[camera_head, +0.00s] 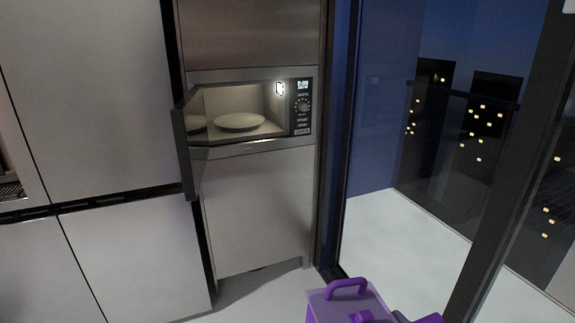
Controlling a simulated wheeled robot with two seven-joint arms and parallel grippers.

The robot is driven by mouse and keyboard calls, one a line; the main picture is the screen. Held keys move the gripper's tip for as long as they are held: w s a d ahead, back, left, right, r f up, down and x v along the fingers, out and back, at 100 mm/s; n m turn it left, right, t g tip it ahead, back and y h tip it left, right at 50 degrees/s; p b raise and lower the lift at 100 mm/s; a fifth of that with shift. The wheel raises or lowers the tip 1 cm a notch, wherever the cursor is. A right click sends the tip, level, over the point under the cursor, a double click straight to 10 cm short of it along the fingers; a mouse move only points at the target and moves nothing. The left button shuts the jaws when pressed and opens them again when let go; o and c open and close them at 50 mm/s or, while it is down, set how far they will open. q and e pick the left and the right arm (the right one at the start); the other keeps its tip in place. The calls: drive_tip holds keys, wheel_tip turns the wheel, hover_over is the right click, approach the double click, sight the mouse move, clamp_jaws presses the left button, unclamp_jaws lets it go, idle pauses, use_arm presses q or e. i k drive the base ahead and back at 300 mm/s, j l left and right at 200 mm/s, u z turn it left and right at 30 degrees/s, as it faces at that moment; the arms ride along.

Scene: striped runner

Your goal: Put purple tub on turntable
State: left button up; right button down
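A purple box-like thing with a raised loop handle, which looks like the purple tub (322,306), shows at the bottom edge, right of centre. Its lower part is cut off by the frame. A dark grey piece and another bit of purple show just right of it. They may belong to my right gripper, but too little shows to tell whether it holds the tub. My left gripper is not in view. The turntable (240,122) is a pale round plate inside the lit microwave (226,148). Nothing stands on it.
The microwave door (190,150) stands open, swung out to the left. Grey cabinets (90,95) fill the left side. Below the microwave is a plain steel panel (255,215). A dark-framed glass wall stands at the right. Pale floor shows below.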

sight(247, 117)
drive_tip(key=i+u, duration=0.15)
drive_tip(key=i, duration=0.3)
drive_tip(key=i+l+u, duration=0.15)
drive_tip(key=i, duration=0.35)
drive_tip(key=i+l+u, duration=0.15)
drive_tip(key=i, duration=0.3)
drive_tip(key=i+l+u, duration=0.2)
drive_tip(key=i, duration=0.25)
drive_tip(key=i+l+u, duration=0.15)
drive_tip(key=i+l, duration=0.15)
drive_tip(key=i, duration=0.15)
